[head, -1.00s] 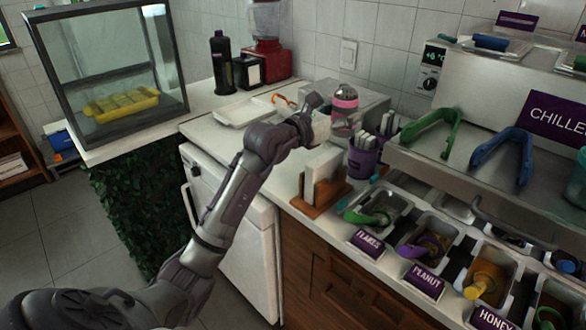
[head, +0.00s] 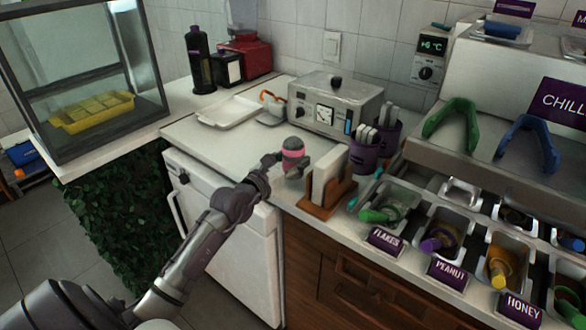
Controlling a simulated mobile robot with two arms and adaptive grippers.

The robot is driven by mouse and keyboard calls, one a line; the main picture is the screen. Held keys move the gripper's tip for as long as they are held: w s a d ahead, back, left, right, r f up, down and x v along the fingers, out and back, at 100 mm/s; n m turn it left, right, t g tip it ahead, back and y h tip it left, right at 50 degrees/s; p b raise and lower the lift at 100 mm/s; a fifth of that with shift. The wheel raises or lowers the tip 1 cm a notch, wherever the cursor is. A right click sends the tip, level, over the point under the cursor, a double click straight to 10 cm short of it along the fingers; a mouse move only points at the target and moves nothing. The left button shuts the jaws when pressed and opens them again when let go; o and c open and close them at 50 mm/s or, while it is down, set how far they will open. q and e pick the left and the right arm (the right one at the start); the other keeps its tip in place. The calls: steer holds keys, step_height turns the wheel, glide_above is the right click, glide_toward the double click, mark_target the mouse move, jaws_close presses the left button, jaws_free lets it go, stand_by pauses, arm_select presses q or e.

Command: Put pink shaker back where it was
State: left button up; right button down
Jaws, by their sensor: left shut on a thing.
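The pink shaker (head: 292,153) has a grey domed top and a pink band. My left gripper (head: 287,163) is shut around it, low over the white counter (head: 222,145) near its front edge. I cannot tell whether the shaker's base touches the counter. The gripper's fingers partly hide the shaker's lower part. My right gripper is out of view.
A wooden napkin holder (head: 329,190) stands just right of the shaker. Purple cups (head: 364,157) with utensils and a steel machine (head: 333,104) stand behind. A white tray (head: 229,112) lies at back left. The counter left of the shaker is clear.

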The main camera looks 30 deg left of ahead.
arm_select(q)
step_height(320, 180, down, 2)
steer(key=shift+f, duration=0.3)
steer(key=o, duration=1.2)
steer(key=shift+o, duration=0.2)
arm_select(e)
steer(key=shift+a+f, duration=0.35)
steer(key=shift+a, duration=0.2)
